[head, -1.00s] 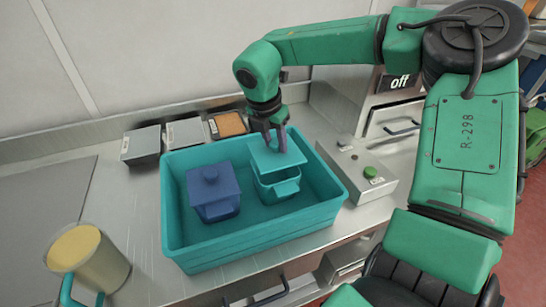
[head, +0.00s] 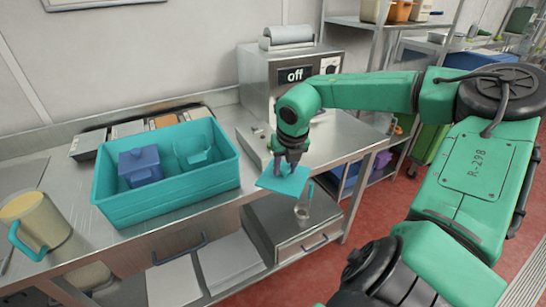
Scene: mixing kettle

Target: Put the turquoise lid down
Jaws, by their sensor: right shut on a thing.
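The turquoise lid (head: 284,183) is a flat square plate, held in the air a little tilted, near the front edge of the steel counter and right of the turquoise crate (head: 170,200). My right gripper (head: 287,163) is shut on the lid from above; its grip on the handle is partly hidden. In the crate stand a turquoise pot (head: 198,157), open on top, and a blue pot with its blue lid (head: 140,165). My left gripper is not in view.
A machine with an "off" display (head: 295,75) stands at the back of the counter. A yellow-filled jug (head: 35,222) stands at left. The steel counter (head: 345,135) has bare room right of the crate.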

